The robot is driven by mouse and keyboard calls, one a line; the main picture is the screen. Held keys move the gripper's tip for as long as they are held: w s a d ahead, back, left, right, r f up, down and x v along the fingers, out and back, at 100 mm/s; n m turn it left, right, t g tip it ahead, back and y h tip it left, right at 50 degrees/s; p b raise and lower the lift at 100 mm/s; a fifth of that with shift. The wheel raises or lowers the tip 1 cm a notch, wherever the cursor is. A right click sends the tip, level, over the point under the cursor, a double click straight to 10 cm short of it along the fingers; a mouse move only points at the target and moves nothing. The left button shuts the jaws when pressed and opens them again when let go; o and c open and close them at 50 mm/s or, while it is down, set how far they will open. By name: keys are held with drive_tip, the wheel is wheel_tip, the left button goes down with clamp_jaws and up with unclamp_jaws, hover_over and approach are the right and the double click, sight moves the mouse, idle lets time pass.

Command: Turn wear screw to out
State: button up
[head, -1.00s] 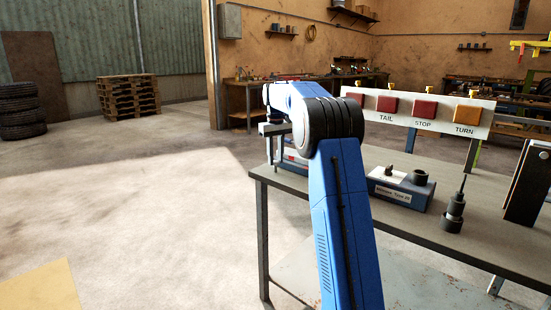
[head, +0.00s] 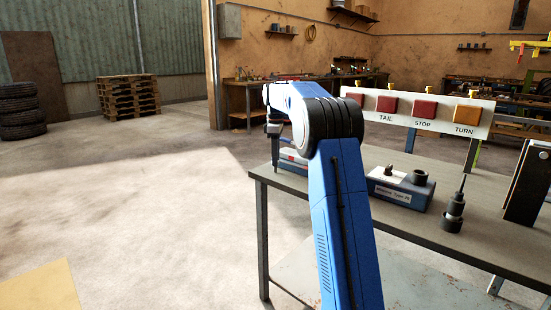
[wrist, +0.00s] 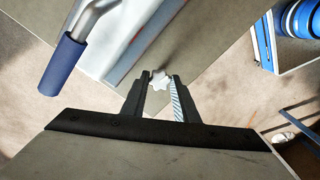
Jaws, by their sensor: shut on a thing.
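In the wrist view, my gripper (wrist: 160,86) points at a small white star-shaped knob (wrist: 160,78), which appears to be the wear screw. Its two dark fingers are closed on the knob's sides. The knob sits by the edge of a pale grey-blue body (wrist: 120,45). In the head view, my gripper (head: 274,130) is at the table's left end, beside a partly hidden box (head: 293,157) with red and white on it. My arm covers much of that box. The knob cannot be made out in the head view.
A bent metal lever with a blue grip (wrist: 62,66) stands close by on the left in the wrist view. On the table (head: 400,232) are a blue-grey labelled box (head: 400,190) and a dark upright tool (head: 453,212). A lamp board (head: 425,124) stands behind them.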

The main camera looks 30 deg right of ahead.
drive_tip(key=shift+n, duration=1.1)
drive_tip(key=o, duration=1.1)
drive_tip(key=shift+c, duration=0.2)
drive_tip(key=shift+r, duration=0.1)
wheel_tip(320, 180, up, 17)
drive_tip(key=shift+r, duration=0.1)
